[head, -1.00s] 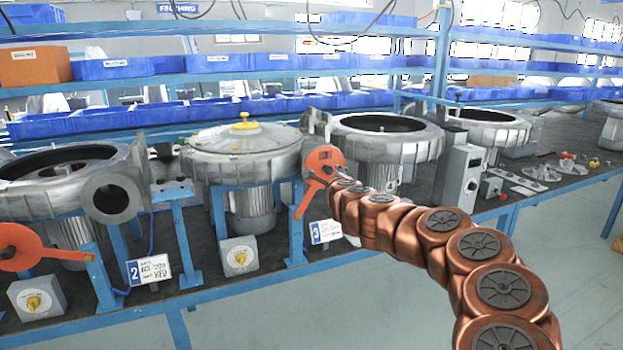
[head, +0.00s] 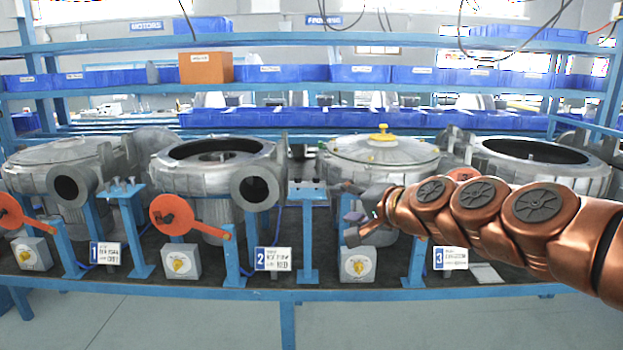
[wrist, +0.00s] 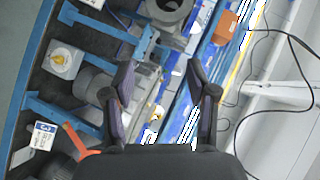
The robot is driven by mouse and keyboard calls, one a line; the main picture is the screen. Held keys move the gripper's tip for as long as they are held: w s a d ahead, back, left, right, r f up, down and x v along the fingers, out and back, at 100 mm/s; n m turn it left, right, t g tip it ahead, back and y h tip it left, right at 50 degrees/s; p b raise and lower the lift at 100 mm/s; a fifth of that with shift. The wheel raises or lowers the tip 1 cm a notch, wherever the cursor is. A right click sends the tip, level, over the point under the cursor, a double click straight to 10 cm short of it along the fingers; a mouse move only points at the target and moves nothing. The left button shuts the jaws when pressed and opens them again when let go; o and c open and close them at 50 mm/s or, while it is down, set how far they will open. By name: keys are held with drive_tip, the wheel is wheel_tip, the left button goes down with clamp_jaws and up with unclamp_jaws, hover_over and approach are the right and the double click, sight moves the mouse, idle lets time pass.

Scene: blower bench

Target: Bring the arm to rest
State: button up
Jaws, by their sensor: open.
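My copper arm reaches in from the right edge of the head view. My gripper (head: 351,210) is at its far end, in front of the lidded blower (head: 378,160). In the wrist view my gripper (wrist: 165,100) has its two dark fingers spread wide, with nothing between them. The lidded blower has a clear cover with a yellow knob (head: 383,132). From these views I cannot tell how far the fingers are from the blower.
Open blowers (head: 219,165) stand along the blue bench (head: 200,290). Orange discs (head: 172,215), switch boxes (head: 181,262) and numbered cards (head: 272,259) line its front. Shelves with blue bins and an orange-brown box (head: 206,68) stand behind. The floor in front is clear.

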drive_tip(key=s+a+f+n+g+h, duration=0.2)
drive_tip(key=s+f+n+g, duration=0.4)
drive_tip(key=s+f, duration=0.9)
drive_tip(key=s+d+f+g+h, duration=0.2)
drive_tip(key=s+d+f, duration=0.1)
drive_tip(key=s, duration=0.5)
drive_tip(key=s+d+f+g+h, duration=0.2)
drive_tip(key=s+d, duration=0.3)
drive_tip(key=s, duration=0.3)
drive_tip(key=s+d+f+n+g+h, duration=0.1)
drive_tip(key=s+d+f+g+h, duration=0.1)
drive_tip(key=s, duration=0.7)
drive_tip(key=d+f+g, duration=0.1)
drive_tip(key=d+f, duration=0.1)
drive_tip(key=d, duration=0.1)
drive_tip(key=shift+g, duration=0.3)
